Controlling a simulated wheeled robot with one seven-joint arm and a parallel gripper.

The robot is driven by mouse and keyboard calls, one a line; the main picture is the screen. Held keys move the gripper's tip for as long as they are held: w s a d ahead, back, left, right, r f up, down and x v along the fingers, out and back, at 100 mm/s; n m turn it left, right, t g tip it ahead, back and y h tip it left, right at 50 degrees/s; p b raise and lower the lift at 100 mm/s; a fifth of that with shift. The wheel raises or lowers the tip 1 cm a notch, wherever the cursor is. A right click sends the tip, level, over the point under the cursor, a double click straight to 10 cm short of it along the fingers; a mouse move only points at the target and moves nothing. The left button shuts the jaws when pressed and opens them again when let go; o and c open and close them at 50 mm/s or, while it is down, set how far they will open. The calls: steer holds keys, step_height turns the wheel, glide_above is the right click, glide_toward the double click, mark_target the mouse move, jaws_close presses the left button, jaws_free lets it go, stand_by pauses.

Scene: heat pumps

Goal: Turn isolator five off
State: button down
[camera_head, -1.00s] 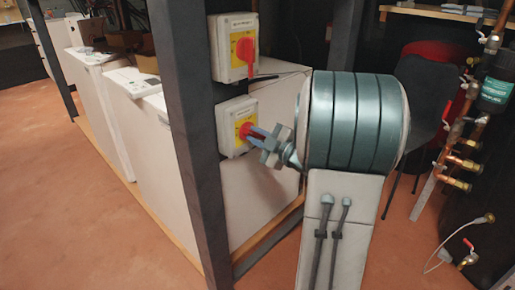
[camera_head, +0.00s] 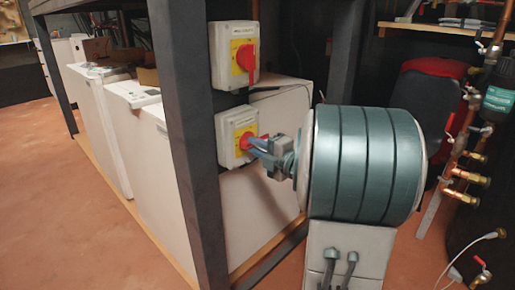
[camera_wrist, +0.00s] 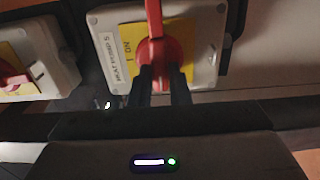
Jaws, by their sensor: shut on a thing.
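Isolator five is the lower grey box (camera_head: 226,152) on the dark post in the head view, with a yellow plate and a red rotary handle. In the wrist view its box (camera_wrist: 208,18) carries a label reading "HEAT PUMP 5" and an "I ON" mark beside the red handle (camera_wrist: 155,22). My gripper (camera_head: 254,145) is at this handle, shut on it, with the two dark fingers (camera_wrist: 163,80) on either side of its near end in the wrist view. The fingers hide part of the handle.
A second isolator (camera_head: 219,62) with a red handle is mounted just above; another isolator box (camera_wrist: 62,58) shows at left in the wrist view. The dark post (camera_head: 190,150) stands close left. White units (camera_head: 150,150) stand behind. Copper pipework (camera_head: 460,150) is at right.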

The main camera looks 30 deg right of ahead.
stand_by(0.4)
steer(key=c, duration=1.4)
jaws_free()
steer(key=shift+o, duration=0.2)
steer(key=p+v, duration=0.3)
steer(key=v, duration=1.1)
steer(key=shift+w, duration=0.1)
